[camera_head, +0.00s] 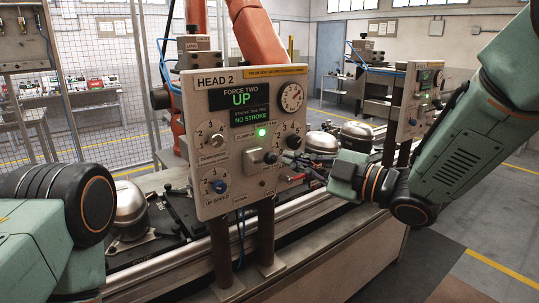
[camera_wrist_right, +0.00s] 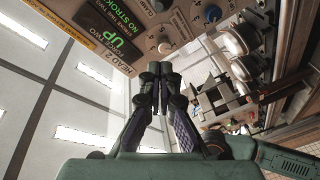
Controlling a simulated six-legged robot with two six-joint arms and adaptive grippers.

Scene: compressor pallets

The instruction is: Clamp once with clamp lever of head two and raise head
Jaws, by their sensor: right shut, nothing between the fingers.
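The HEAD 2 control panel (camera_head: 219,112) stands upright in the middle of the head view. Its displays read "FORCE TWO UP" and "NO STROKE", and a green lamp (camera_head: 262,132) is lit. A grey lever block with a dark knob (camera_head: 269,157) sits at the panel's lower middle; I cannot read its label. My right gripper (camera_head: 288,160) reaches in from the right, its fingertips close to the panel's lower right. In the right wrist view the fingers (camera_wrist_right: 160,70) are together and empty, below the panel's controls (camera_wrist_right: 164,47). My left arm shows at lower left, its gripper out of frame.
A red-handled valve (camera_head: 293,178) is at the panel's lower right edge. Metal compressor domes (camera_head: 131,207) stand on the line behind the panel. A second panel (camera_head: 416,95) stands at right. A mesh fence (camera_head: 100,90) closes the back left.

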